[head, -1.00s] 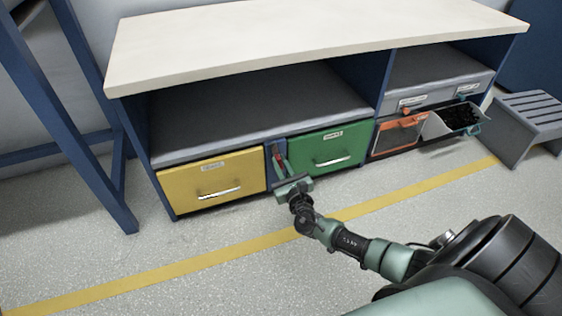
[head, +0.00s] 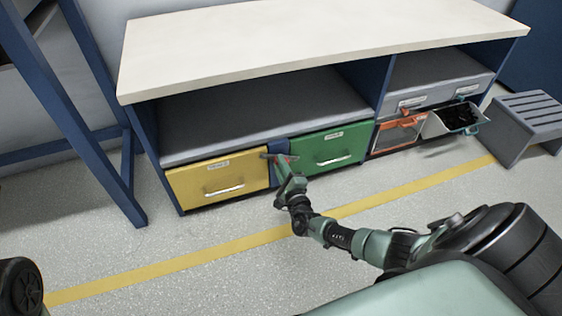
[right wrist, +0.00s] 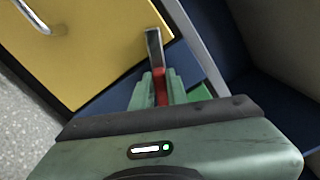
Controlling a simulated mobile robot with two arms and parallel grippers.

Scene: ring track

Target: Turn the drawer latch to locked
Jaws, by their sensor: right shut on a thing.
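The latch (head: 267,156) is a small lever, grey at one end and red at the other, on the blue strip between the yellow drawer (head: 195,182) and the green drawer (head: 340,140). It lies roughly crosswise, its grey end over the yellow drawer's edge. Both drawers look closed. My right gripper (head: 283,165) is at the strip, partly hiding the latch. In the right wrist view the latch's grey end (right wrist: 154,48) sticks out beyond the fingers, and my right gripper (right wrist: 160,88) is shut on its red part. My left gripper is not in view.
An orange-fronted bin (head: 398,133) and an open, tilted bin with dark contents (head: 455,118) are at the bench's right, by a grey step stool (head: 530,125). Blue frame legs (head: 85,130) stand at left. The floor in front is clear, with a yellow line (head: 180,266).

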